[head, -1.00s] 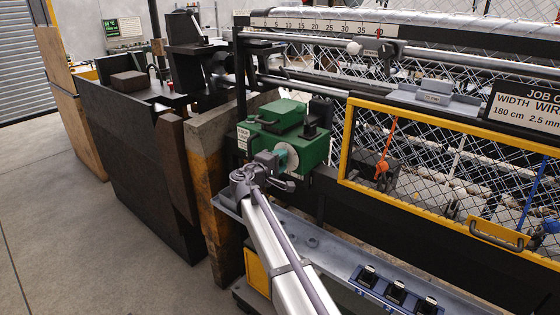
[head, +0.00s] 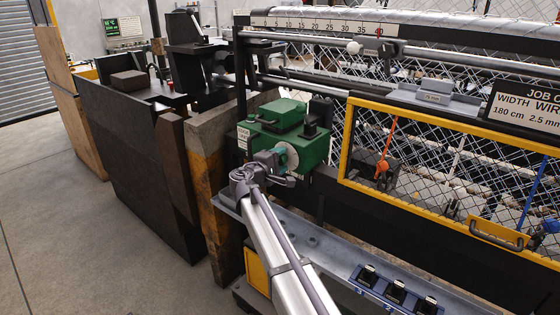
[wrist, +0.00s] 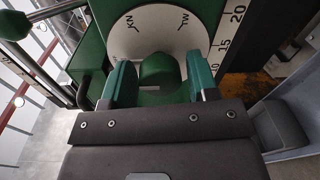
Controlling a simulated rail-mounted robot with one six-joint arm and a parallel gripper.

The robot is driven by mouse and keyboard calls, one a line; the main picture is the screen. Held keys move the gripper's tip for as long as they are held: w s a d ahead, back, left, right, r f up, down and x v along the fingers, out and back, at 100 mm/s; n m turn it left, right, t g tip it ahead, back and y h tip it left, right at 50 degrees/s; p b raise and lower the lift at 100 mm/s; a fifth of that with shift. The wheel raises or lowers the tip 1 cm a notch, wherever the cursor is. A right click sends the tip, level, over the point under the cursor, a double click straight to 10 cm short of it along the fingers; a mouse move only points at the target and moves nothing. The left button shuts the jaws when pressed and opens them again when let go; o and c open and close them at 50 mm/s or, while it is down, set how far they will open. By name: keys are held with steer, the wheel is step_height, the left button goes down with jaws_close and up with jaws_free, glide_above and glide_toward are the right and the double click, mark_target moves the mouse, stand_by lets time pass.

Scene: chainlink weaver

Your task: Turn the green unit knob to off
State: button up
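The green unit (head: 289,119) is a green box on the machine's frame, with a pale round dial on its front. In the wrist view the white dial (wrist: 159,28) shows "KN" at its left and "TW" at its right; I see no off mark. The green knob (wrist: 158,70) sits on the lower part of the dial. My gripper (wrist: 161,75) has one teal finger on each side of the knob, with narrow gaps seeming to show, so it looks open around it. In the head view my gripper (head: 273,158) is in front of the dial and hides the knob.
A yellow-framed mesh guard (head: 440,180) stands right of the unit. A blue switch panel (head: 395,291) is on the ledge below. Dark and wooden bins (head: 130,160) stand at left, with open floor beyond. A green ball-ended lever (wrist: 15,25) is at left in the wrist view.

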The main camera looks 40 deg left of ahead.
steer(key=shift+o, duration=0.8)
steer(key=s, duration=1)
steer(key=shift+s+r, duration=0.25)
steer(key=shift+s, duration=0.15)
steer(key=shift+d, duration=0.1)
